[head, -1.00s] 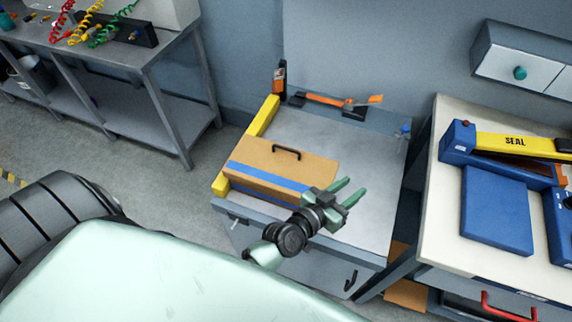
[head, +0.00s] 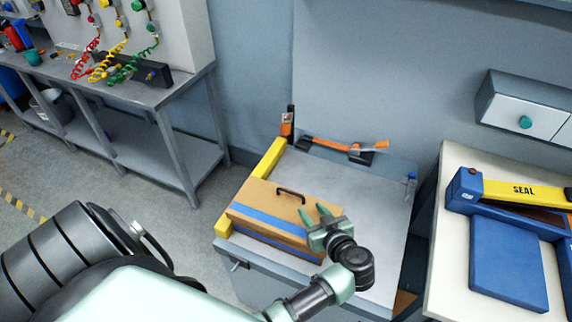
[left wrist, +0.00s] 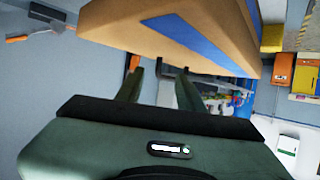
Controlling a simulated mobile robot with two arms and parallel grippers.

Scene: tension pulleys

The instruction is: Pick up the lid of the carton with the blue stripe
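The brown carton (head: 262,229) with a blue stripe stands on the grey workbench, against the yellow edge on its left. Its lid (head: 266,194) is on, with a dark arched handle (head: 291,194) on top. My left gripper (head: 315,210) is at the carton's right end, its fingers apart and empty, pointing toward the back, close to the right of the handle. In the left wrist view the carton (left wrist: 150,25) and its blue stripe fill the top, beyond the open fingers of my left gripper (left wrist: 160,75). I cannot tell whether they touch. My right gripper is not in view.
A yellow bar (head: 268,158) runs along the left of the grey bench (head: 360,190). The sealing machine (head: 510,190) stands right. The bench's middle and right are clear.

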